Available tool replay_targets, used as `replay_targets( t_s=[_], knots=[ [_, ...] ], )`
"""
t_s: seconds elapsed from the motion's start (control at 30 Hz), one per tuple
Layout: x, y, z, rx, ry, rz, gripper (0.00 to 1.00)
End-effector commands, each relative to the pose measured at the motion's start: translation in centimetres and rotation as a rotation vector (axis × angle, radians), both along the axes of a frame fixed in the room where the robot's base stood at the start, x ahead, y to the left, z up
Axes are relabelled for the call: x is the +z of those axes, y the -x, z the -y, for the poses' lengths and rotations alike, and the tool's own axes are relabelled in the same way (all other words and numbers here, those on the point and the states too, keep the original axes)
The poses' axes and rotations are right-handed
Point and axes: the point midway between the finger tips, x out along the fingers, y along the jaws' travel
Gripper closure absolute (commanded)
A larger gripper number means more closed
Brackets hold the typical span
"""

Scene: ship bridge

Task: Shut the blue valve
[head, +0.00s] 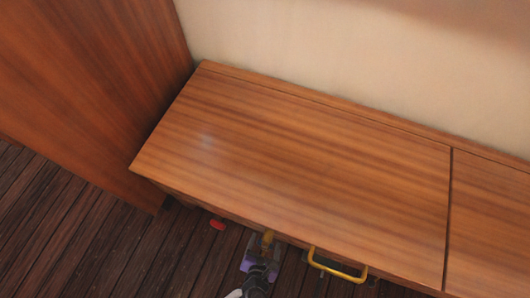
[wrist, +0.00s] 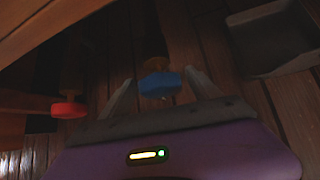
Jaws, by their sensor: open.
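The blue valve (wrist: 160,84) shows in the wrist view as a small blue handle on the end of a dark pipe. My gripper (wrist: 158,92) is open, with one finger on each side of the blue handle; I cannot tell whether either finger touches it. In the head view my gripper (head: 263,246) is at the front edge of the wooden cabinet, and the blue valve is hidden there. A red valve (wrist: 69,108) is to the left in the wrist view, and its red handle (head: 217,224) also shows below the cabinet's front edge in the head view.
The wooden cabinet top (head: 300,170) is bare and overhangs the valves. A yellow handle (head: 337,268) sticks out at its front, right of my gripper. A grey tray-like thing (wrist: 270,38) is at upper right in the wrist view. A tall wooden panel (head: 90,80) stands at left.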

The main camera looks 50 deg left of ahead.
Motion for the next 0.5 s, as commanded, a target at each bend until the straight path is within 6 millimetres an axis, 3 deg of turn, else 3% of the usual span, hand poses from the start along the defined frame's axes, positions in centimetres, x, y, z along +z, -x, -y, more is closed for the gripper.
replay_targets(
  t_s=[0.13, 0.17, 0.43, 0.5],
  knots=[
    [0.05, 0.0, 0.02, -0.001, -0.001, 0.0, 0.29],
    [0.05, 0.0, 0.02, -0.001, -0.001, 0.0, 0.33],
    [0.05, 0.0, 0.02, -0.001, -0.001, 0.0, 0.86],
    [0.06, 0.01, 0.02, -0.001, -0.001, -0.001, 0.88]
  ],
)
